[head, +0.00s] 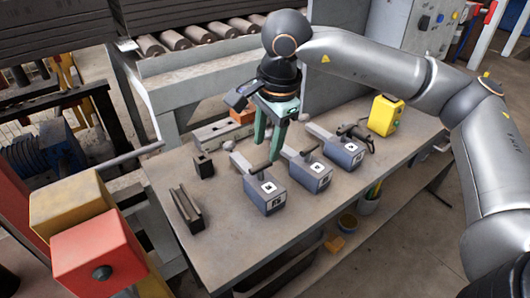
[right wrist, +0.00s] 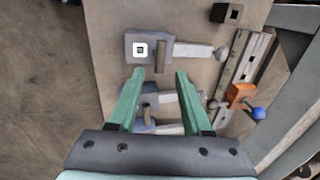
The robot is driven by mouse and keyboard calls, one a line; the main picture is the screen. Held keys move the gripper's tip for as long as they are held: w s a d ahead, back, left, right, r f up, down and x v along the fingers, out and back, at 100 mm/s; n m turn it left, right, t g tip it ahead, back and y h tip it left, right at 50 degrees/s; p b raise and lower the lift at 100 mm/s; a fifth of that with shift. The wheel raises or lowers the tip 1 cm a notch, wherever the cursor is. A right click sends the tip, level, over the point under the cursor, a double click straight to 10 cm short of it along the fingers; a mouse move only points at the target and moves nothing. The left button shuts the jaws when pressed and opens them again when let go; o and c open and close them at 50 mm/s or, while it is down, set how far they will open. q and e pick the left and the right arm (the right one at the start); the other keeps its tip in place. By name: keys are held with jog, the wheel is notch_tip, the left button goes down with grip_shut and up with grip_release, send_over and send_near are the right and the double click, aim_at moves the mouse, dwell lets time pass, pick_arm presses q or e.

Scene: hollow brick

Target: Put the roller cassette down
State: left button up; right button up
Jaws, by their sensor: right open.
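Three blue-grey roller cassettes with white labels and dark upright handles stand in a row on the bench: the left one (head: 265,195), the middle one (head: 308,174) and the right one (head: 345,152). My right gripper (head: 267,142) has green fingers and points down over the row, near the handles of the left and middle cassettes. In the right wrist view, my gripper (right wrist: 160,74) is open with nothing seen held. The left cassette (right wrist: 136,58) lies just beyond its fingertips; others are partly hidden behind the fingers. My left gripper is not in view.
The bench (head: 225,240) also holds a dark slotted block (head: 187,208), a small black block (head: 203,166), a grey rail with an orange block (head: 243,117), and a yellow box (head: 385,115). A roller conveyor (head: 195,33) stands behind.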

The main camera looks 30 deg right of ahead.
notch_tip(320, 180, up, 7)
jog(key=s, duration=0.1)
jog(key=shift+s+f+p, duration=0.15)
jog(key=shift+p, duration=0.15)
